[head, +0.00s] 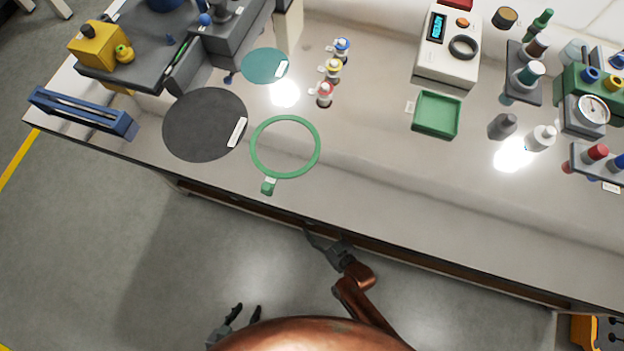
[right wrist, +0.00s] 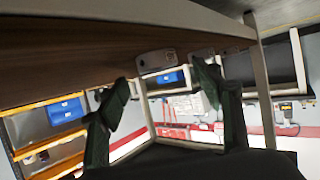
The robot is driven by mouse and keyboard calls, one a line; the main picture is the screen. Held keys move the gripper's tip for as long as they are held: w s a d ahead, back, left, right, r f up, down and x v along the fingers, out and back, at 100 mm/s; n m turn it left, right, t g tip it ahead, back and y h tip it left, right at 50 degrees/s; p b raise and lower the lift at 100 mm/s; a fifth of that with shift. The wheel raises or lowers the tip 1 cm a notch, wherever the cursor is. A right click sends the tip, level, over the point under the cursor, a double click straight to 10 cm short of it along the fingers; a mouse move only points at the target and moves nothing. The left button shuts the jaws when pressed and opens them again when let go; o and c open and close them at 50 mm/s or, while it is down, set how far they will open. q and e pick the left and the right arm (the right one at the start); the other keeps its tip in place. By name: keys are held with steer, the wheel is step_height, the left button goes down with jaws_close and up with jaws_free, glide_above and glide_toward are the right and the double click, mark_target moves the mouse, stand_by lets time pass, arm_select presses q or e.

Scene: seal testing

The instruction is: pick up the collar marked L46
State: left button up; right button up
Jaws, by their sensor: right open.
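Three small upright pieces with coloured tops, possibly the collars, stand mid-bench in the head view: a red one (head: 325,94), a yellow one (head: 333,69) and a blue one (head: 341,48). Each has a small white tag, too small to read, so I cannot tell which thing is marked L46. My left gripper (head: 248,309) is low in the head view, off the bench, with its fingers apart and empty. My right gripper (head: 321,243) is just outside the bench's front edge. In the right wrist view it also shows open (right wrist: 160,80), with nothing between its fingers.
A green ring (head: 256,165), a black disc (head: 200,124) and a teal disc (head: 262,66) lie on the bench (head: 380,175). A green tray (head: 436,133) and a white device (head: 445,66) stand right of centre. Bottles and racks crowd the right. The front middle is clear.

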steer(key=b+x, duration=0.1)
steer(key=x, duration=0.1)
steer(key=shift+w+a+f+b, duration=0.1)
steer(key=shift+w+f+b, duration=0.2)
steer(key=shift+f, duration=0.2)
steer(key=shift+w+a, duration=0.2)
steer(key=shift+w, duration=0.05)
arm_select(q)
steer(key=f, duration=0.1)
steer(key=f+t, duration=0.1)
steer(key=f, duration=0.1)
steer(key=shift+s+a+t, duration=0.3)
steer(key=shift+s+a, duration=0.05)
arm_select(e)
steer(key=c, duration=1.4)
steer(key=shift+c, duration=0.5)
steer(key=shift+r, duration=0.15)
